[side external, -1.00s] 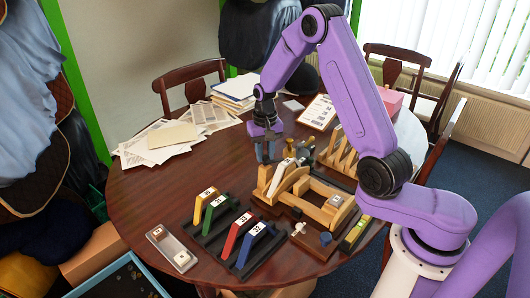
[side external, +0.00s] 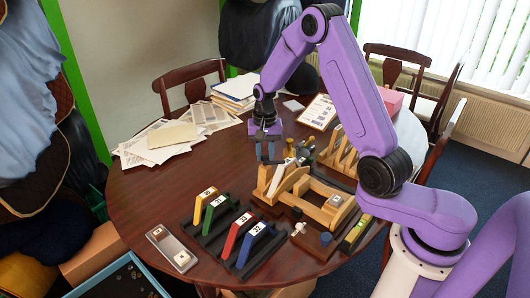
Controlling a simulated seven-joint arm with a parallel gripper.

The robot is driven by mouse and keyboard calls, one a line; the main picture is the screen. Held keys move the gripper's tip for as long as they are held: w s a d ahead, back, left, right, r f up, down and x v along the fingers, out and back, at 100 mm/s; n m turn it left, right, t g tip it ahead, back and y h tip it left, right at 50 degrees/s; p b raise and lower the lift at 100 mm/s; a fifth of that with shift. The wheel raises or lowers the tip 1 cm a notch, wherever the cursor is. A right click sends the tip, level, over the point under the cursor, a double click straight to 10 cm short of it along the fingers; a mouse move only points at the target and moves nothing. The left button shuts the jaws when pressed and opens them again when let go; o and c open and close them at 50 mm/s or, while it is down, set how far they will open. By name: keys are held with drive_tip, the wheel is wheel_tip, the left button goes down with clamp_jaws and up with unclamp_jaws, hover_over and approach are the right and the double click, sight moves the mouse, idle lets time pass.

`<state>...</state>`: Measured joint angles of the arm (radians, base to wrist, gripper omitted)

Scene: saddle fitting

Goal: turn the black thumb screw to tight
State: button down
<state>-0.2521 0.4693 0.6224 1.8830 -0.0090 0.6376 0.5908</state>
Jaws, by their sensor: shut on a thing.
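My gripper (side external: 267,158) points down at the back left end of the wooden fixture (side external: 318,212), with its two fingers close together. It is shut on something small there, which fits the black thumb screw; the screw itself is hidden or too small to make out. The fixture is a light wooden frame holding a slanted piece with a white label (side external: 289,164). I cannot tell how tight the screw is.
A dark rack with yellow, green, red and blue labelled pieces (side external: 238,228) stands at the front left. A grey tray (side external: 182,259) lies left of it. Wooden slats (side external: 341,150) stand behind right. Papers (side external: 160,142) cover the back left.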

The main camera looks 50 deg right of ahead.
sight(265, 157)
drive_tip(key=c, duration=0.9)
unclamp_jaws()
wheel_tip(265, 157, up, 18)
drive_tip(key=shift+f, duration=0.25)
drive_tip(key=s+a+f+n, duration=0.1)
drive_tip(key=s+a+n, duration=1)
drive_tip(key=s+a, duration=0.1)
drive_tip(key=s+d+f+n, duration=0.1)
drive_tip(key=s+n, duration=0.4)
drive_tip(key=s, duration=0.5)
drive_tip(key=s+d+f+n, duration=0.1)
drive_tip(key=s+n, duration=0.4)
drive_tip(key=s, duration=0.6)
drive_tip(key=shift+f+n, duration=0.4)
drive_tip(key=shift+f, duration=0.4)
